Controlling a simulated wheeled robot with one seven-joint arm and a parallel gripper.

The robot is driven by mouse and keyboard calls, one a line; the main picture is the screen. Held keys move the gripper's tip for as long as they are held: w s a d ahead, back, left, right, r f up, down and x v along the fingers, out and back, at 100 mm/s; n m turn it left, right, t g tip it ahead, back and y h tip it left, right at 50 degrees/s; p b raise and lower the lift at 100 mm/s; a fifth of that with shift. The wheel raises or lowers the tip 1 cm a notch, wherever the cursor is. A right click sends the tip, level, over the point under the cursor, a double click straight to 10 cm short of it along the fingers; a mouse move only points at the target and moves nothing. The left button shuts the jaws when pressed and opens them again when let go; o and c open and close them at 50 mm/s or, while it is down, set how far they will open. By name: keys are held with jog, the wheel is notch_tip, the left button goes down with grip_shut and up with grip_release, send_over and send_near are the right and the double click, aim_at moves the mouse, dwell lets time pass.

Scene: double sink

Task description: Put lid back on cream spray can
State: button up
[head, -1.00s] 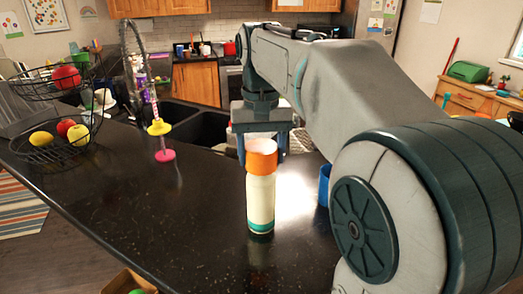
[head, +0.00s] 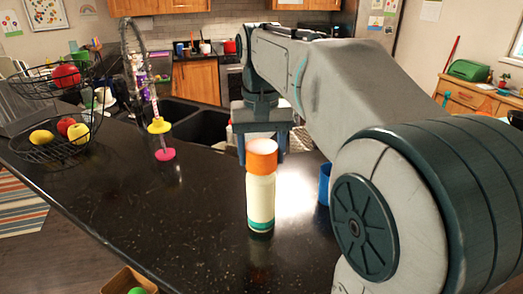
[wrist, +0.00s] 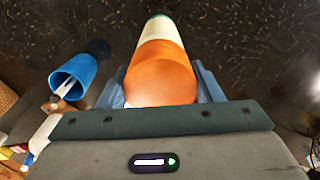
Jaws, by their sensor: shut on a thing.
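The cream spray can (head: 261,203) stands upright on the black counter, white with a green band near its base. The orange lid (head: 262,158) sits at its top, in line with the can. In the wrist view the orange lid (wrist: 160,75) is between my fingers and the white can body (wrist: 161,29) extends beyond it. Whether the lid is fully seated on the can is hard to tell.
A blue cup (head: 324,184) stands just right of the can; it also shows in the wrist view (wrist: 74,78). A pink and yellow stand (head: 162,140) and a wire fruit basket (head: 55,140) are at left. The double sink (head: 195,122) lies behind.

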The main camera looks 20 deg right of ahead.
dwell(0.4)
jog(key=o, duration=1.4)
jog(key=shift+c, duration=0.2)
jog(key=shift+r+p, duration=3.3)
jog(key=shift+r, duration=0.2)
jog(key=shift+c, duration=0.3)
grip_shut()
